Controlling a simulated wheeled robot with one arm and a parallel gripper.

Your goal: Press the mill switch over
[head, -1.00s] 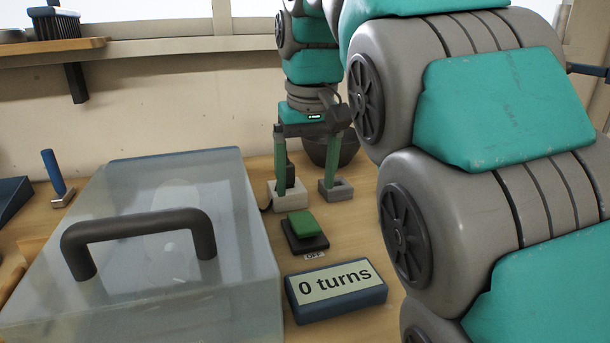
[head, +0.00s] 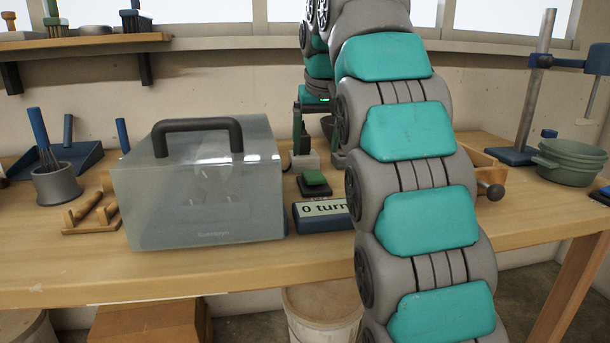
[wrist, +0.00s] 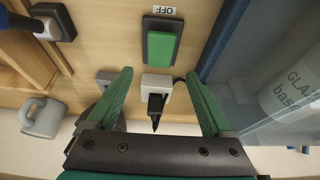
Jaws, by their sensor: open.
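The mill switch is a green rocker (head: 314,178) on a dark base, on the bench right of a clear case. In the wrist view the green rocker (wrist: 161,46) lies beyond my fingertips, with an "OFF" label at its far end. My gripper (wrist: 158,74) is open, with nothing held between its green fingers. In the head view my gripper (head: 317,148) is behind the switch, near the wall, partly hidden by my arm. The fingers look apart from the switch. A blue counter box (head: 321,217) in front of the switch reads "0 turn", its right end hidden by my arm.
The clear case (head: 200,200) with a dark handle stands close left of the switch. A white block (wrist: 157,84) with a black plug shows between my fingers. A grey mug (wrist: 43,118) stands off left in the wrist view. Green bowls (head: 570,160) and a stand are far right.

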